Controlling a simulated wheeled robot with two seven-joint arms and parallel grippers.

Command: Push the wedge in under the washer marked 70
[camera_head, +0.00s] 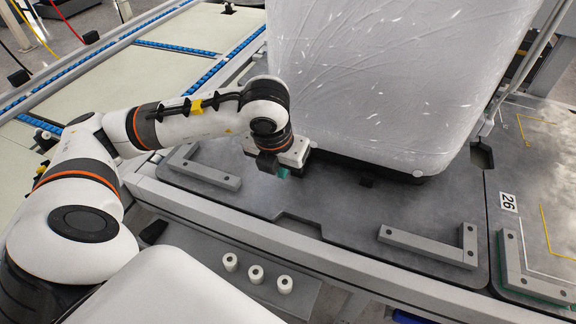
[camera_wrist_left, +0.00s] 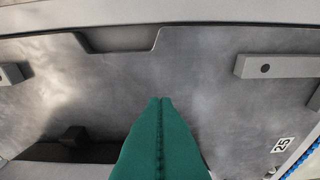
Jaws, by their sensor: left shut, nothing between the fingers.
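A large grey-white wrapped block (camera_head: 365,70), which looks like the washer, stands on a dark plate (camera_head: 330,215). No mark 70 can be read on it. A small dark block (camera_head: 366,180), possibly the wedge, sits at its lower front edge. It also shows in the left wrist view (camera_wrist_left: 75,136), beside the dark base. Whether it reaches under the base is unclear. My left gripper (camera_head: 282,173) is shut and empty, its green fingers pointing down near the plate, left of the small block. The green fingertips (camera_wrist_left: 160,101) are apart from it. My right gripper is not shown.
Grey angle brackets stand at the plate's left (camera_head: 204,172) and right (camera_head: 432,244). A plate marked 26 (camera_head: 508,202) lies to the right. Several white cylinders (camera_head: 256,274) stand on a front ledge. The plate between the brackets is mostly clear.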

